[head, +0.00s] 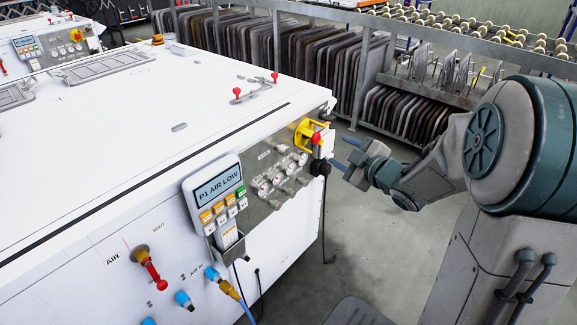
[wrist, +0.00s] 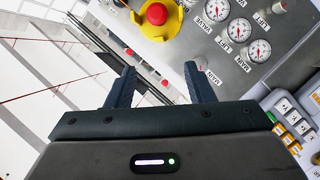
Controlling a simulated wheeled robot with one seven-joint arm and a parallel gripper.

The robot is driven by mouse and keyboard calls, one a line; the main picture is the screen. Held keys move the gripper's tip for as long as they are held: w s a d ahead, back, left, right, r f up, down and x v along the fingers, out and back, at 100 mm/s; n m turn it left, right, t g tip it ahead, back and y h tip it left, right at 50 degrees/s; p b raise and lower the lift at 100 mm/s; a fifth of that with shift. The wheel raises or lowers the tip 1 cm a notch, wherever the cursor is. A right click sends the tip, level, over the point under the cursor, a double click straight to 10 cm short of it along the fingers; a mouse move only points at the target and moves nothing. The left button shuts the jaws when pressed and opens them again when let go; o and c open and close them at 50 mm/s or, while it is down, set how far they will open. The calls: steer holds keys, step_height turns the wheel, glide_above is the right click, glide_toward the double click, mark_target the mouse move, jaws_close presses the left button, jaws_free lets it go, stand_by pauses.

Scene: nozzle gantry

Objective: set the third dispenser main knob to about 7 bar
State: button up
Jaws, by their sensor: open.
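The grey control panel (head: 272,183) is on the white machine's front, with several small gauges and knobs in rows. In the wrist view the panel (wrist: 262,72) is tilted, and its white gauges (wrist: 240,28) carry small labels, some reading MAIN. Part of one round fitting (wrist: 203,66) shows beside my right finger above a MAIN label. I cannot tell which knob is the third dispenser main knob, nor read the pressures. My gripper (head: 346,153) is open and empty, right of the panel and apart from it. Its two fingers (wrist: 159,68) point toward the panel's edge.
A red emergency button (wrist: 157,13) on a yellow base (head: 306,134) sits at the panel's far end, near my fingers. A display box (head: 215,191) reading P1 AIR LOW juts out left of the panel. Hoses hang below.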

mark_target(288, 152)
steer(key=s+a+f+n+g+y+b, duration=0.2)
steer(key=a+f+n+y+b, duration=0.15)
steer(key=f+y, duration=0.2)
steer(key=shift+n, duration=0.25)
steer(key=x, duration=0.4)
steer(key=b+x, duration=0.1)
steer(key=x, duration=0.4)
steer(key=r+x, duration=0.1)
steer(key=x, duration=0.3)
steer(key=shift+w+a+b, duration=0.1)
steer(key=shift+a+b, duration=0.1)
steer(key=shift+b, duration=0.15)
steer(key=c, duration=1)
